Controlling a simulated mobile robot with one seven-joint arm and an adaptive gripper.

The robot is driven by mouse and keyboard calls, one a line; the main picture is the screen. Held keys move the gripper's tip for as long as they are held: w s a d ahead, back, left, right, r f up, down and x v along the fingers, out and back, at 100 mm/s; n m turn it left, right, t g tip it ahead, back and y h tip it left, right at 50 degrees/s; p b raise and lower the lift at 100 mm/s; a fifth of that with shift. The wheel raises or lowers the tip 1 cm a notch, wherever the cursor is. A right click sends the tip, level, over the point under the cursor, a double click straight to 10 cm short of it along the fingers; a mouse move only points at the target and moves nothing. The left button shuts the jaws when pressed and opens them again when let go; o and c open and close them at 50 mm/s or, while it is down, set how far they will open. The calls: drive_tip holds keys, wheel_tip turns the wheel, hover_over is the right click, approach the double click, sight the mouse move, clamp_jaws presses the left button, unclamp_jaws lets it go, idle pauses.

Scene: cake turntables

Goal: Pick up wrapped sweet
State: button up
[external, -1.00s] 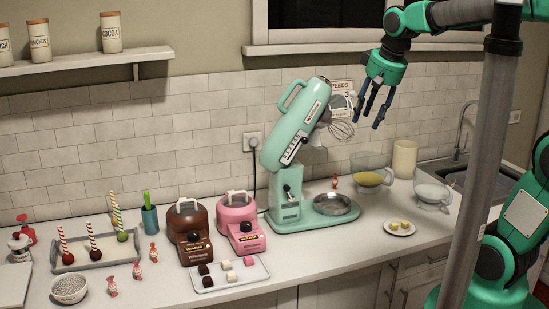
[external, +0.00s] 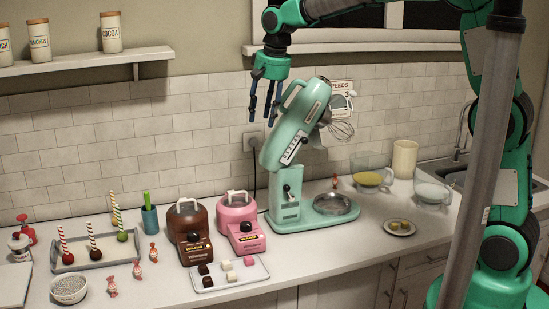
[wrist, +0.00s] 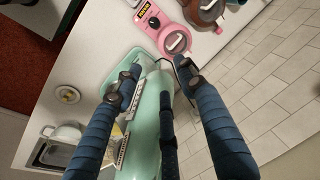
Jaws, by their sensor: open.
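Several red-and-white wrapped sweets lie on the counter. In the external view three are at the front left: one wrapped sweet (external: 112,286), one a little right of it (external: 137,270), and one further back (external: 153,252). Another wrapped sweet (external: 335,181) is behind the mixer's bowl on the right. My gripper (external: 262,112) is open and empty, fingers down, high above the counter beside the top of the mixer. In the wrist view its blue fingers (wrist: 155,75) are spread over the mixer, and I make out no sweet there.
The tall mint-green mixer (external: 290,140) stands close to my gripper. A pink melting pot (external: 240,222) and a brown one (external: 188,228) stand left of it. A tray with lollipops (external: 75,262) and a tray of small cubes (external: 245,278) take up counter room.

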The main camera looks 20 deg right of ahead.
drive_tip(key=w+a+f+p, duration=0.1)
drive_tip(key=w+a+f, duration=0.15)
drive_tip(key=a, duration=0.45)
drive_tip(key=w+a+f, duration=0.1)
drive_tip(key=a+f, duration=0.2)
drive_tip(key=a, duration=0.3)
drive_tip(key=g+h+p, duration=0.1)
drive_tip(key=g+p, duration=0.1)
drive_tip(key=p, duration=0.2)
hover_over(140, 258)
wheel_tip(140, 258, down, 23)
drive_tip(key=shift+w+f+m, duration=0.1)
drive_tip(key=shift+f+m, duration=0.1)
drive_tip(key=shift+m, duration=0.2)
drive_tip(key=shift+f, duration=0.1)
drive_tip(key=shift+f, duration=4.2)
drive_tip(key=shift+f, duration=2.6)
